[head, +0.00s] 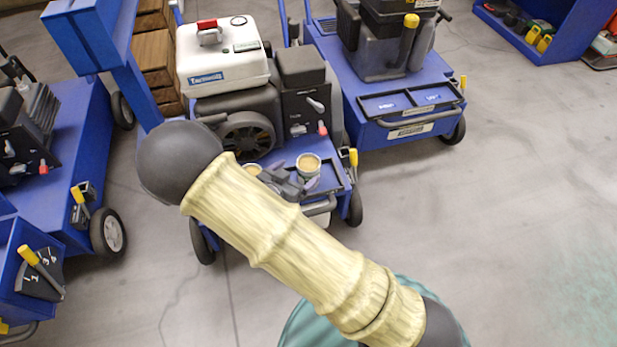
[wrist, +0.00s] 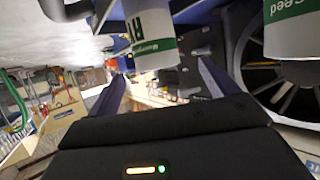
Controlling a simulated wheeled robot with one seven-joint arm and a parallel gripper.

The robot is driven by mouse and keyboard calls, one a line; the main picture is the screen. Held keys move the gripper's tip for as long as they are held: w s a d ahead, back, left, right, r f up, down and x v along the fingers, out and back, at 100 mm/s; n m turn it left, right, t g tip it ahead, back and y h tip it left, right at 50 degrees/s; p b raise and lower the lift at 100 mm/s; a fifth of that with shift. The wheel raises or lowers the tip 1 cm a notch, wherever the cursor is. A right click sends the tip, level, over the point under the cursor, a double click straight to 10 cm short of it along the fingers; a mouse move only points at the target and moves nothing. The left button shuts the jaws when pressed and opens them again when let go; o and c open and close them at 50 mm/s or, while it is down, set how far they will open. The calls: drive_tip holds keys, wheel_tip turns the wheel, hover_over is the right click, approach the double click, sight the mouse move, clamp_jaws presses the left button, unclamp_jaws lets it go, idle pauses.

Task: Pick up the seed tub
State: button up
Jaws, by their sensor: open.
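Two pale tubs with tan contents stand on the tray at the front of the middle blue machine. One tub (head: 309,165) is beside my gripper (head: 290,183) in the head view; the other (head: 253,169) is left of it, partly hidden by my arm. In the wrist view, a white tub with a green band lettered "RY" (wrist: 150,35) is ahead, between the line of my open fingers (wrist: 165,80). A second tub marked "Seed" (wrist: 291,32) is at the upper right, cut by the frame. The fingers hold nothing. I cannot tell whether they touch a tub.
The middle machine has a white tank (head: 222,65) and an engine with a round fan (head: 246,135) behind the tubs. Another blue machine (head: 405,105) stands to the right, and more blue carts (head: 75,135) to the left. Open concrete floor (head: 480,230) lies front right.

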sight(302, 169)
drive_tip(key=b+x, duration=0.1)
drive_tip(key=x, duration=0.2)
drive_tip(key=shift+s+f, duration=0.1)
drive_tip(key=shift+f, duration=0.05)
drive_tip(key=shift+w, duration=0.2)
drive_tip(key=shift+d, duration=0.1)
drive_tip(key=shift+w+d+f+b, duration=0.3)
drive_tip(key=shift+w+f+b, duration=0.1)
drive_tip(key=shift+b, duration=0.35)
drive_tip(key=b+x, duration=0.2)
drive_tip(key=shift+w+d+f, duration=0.15)
drive_tip(key=shift+w+d, duration=0.05)
drive_tip(key=shift+d, duration=0.1)
drive_tip(key=shift+w+d+b, duration=0.25)
drive_tip(key=shift+w+b, duration=0.25)
drive_tip(key=shift+w, duration=0.05)
